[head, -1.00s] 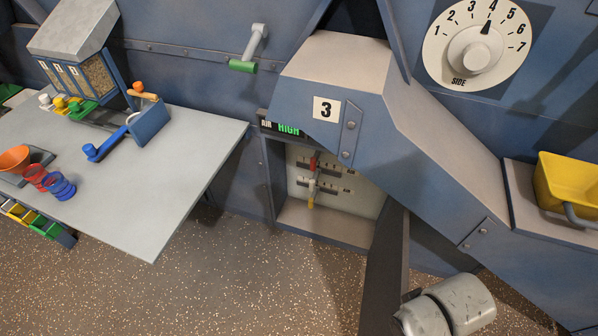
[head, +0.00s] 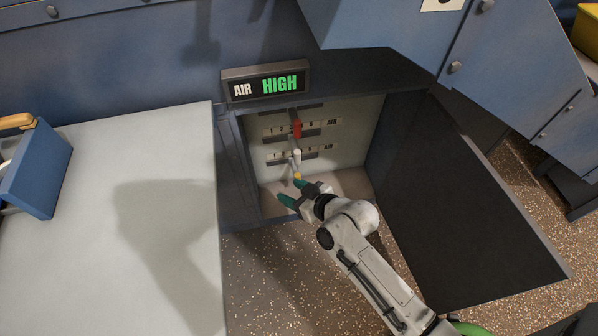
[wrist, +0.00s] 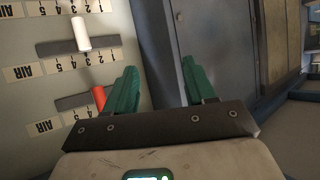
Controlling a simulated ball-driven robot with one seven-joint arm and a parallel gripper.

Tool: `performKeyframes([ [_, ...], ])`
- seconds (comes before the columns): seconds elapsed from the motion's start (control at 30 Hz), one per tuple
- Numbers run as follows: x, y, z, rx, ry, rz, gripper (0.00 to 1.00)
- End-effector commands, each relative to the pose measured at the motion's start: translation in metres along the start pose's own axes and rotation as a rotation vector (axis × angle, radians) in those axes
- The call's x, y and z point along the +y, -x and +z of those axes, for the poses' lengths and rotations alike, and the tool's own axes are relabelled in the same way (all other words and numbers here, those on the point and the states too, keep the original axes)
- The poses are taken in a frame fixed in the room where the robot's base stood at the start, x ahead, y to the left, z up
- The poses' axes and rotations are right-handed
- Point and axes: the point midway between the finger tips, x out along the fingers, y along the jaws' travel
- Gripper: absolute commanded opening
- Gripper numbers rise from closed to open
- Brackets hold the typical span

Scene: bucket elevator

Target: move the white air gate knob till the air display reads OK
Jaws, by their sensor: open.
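The air display (head: 265,83) reads "AIR HIGH" in green above an open compartment. The white knob (head: 297,156) sits on the slot of a numbered scale on the compartment's back panel, below a red knob (head: 297,128). My gripper (head: 291,193) is open and empty, low at the compartment's mouth. In the wrist view the white knob (wrist: 80,33) is at the upper left, apart from my green fingers (wrist: 160,78). The red knob (wrist: 98,97) appears close beside the left finger there; whether they touch is unclear.
A yellow knob (head: 297,177) is just beyond my fingers. The dark open door (head: 465,210) stands right of my arm. A grey table (head: 110,210) lies left of the compartment, with a blue box (head: 35,170). Speckled floor shows in front.

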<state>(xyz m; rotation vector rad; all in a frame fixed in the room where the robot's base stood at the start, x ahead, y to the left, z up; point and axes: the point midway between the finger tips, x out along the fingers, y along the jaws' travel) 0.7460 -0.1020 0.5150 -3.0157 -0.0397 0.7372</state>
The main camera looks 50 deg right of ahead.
Motion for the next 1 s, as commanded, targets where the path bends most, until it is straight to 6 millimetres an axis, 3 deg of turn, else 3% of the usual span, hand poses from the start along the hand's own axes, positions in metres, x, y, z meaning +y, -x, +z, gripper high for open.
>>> performKeyframes([
  [0.03,0.013,-0.022,0.024,0.067,-0.01,0.036,0.55],
  [0.13,0.037,-0.042,0.039,0.201,-0.025,0.121,0.55],
  [0.27,0.068,-0.055,0.057,0.338,-0.042,0.241,0.55],
  [0.43,0.096,-0.058,0.073,0.443,-0.054,0.366,0.55],
  [0.67,0.11,-0.062,0.074,0.483,-0.058,0.42,0.55],
  [1.0,0.133,-0.108,0.05,0.484,-0.06,0.418,0.55],
])
